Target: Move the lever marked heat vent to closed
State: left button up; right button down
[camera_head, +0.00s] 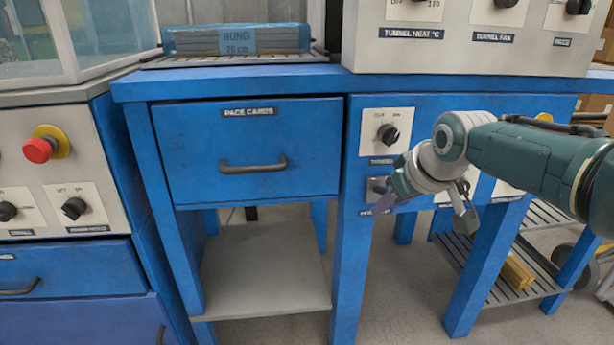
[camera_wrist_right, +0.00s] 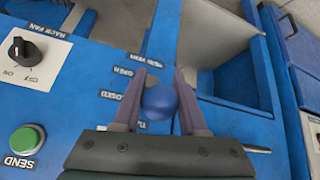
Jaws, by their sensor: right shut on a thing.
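The heat vent lever shows in the right wrist view as a round blue knob (camera_wrist_right: 160,103). Labels beside it, upside down there, read heat vent (camera_wrist_right: 130,57), open (camera_wrist_right: 123,71) and closed (camera_wrist_right: 111,96). My right gripper (camera_wrist_right: 161,74) has a finger on each side of the knob and is shut on it. The knob looks nearer the closed label, but its exact position is hard to tell at this angle. In the head view my right gripper (camera_head: 383,205) is at the front panel, below a black rotary knob (camera_head: 388,133), and hides the lever. My left gripper is not in view.
A drawer marked pace cards (camera_head: 252,165) is shut left of the lever, above a grey shelf (camera_head: 262,278). A red button (camera_head: 39,150) stands at far left. A green send button (camera_wrist_right: 25,140) and a black rack fan knob (camera_wrist_right: 22,50) show in the wrist view.

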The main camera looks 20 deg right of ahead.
jog(key=shift+w+r, duration=0.25)
jog(key=shift+r, duration=0.3)
jog(key=shift+w+r, duration=0.1)
jog(key=shift+r, duration=0.05)
jog(key=c, duration=0.8)
grip_release()
jog(key=o, duration=0.3)
jog(key=shift+o, duration=0.2)
jog(key=p+v, duration=0.9)
jog(key=shift+s+r, duration=0.15)
jog(key=shift+s, duration=0.35)
